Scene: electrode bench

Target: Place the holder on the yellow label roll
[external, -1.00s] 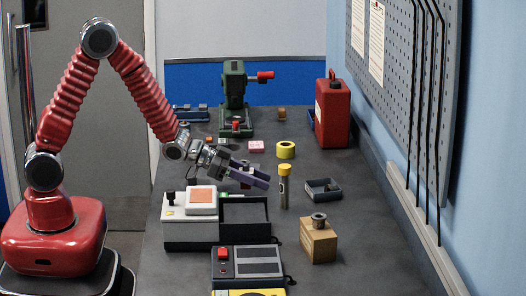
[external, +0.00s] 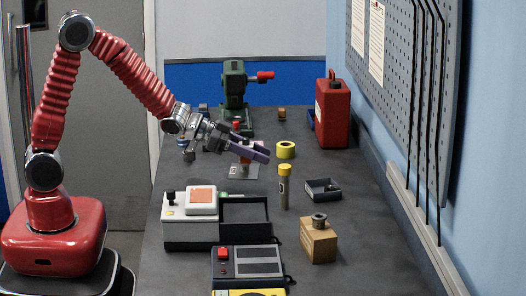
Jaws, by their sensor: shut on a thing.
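The yellow label roll (external: 285,150) lies on the grey bench, right of the middle of the picture. My gripper (external: 262,153) is just left of the roll in the picture, with its purple jaws pointing right. The jaws are shut on a small dark reddish thing (external: 245,160), which I take to be the holder. Most of it is hidden by the jaws, so its shape and tilt are unclear. It is apart from the roll, and its height above the bench is hard to judge.
A yellow-topped cylinder (external: 284,188) stands in front of the roll, beside a small dark tray (external: 335,194). A red can (external: 332,115) and a green vise-like tool (external: 235,88) stand behind. A white device (external: 188,231) and wooden block (external: 319,245) are nearer.

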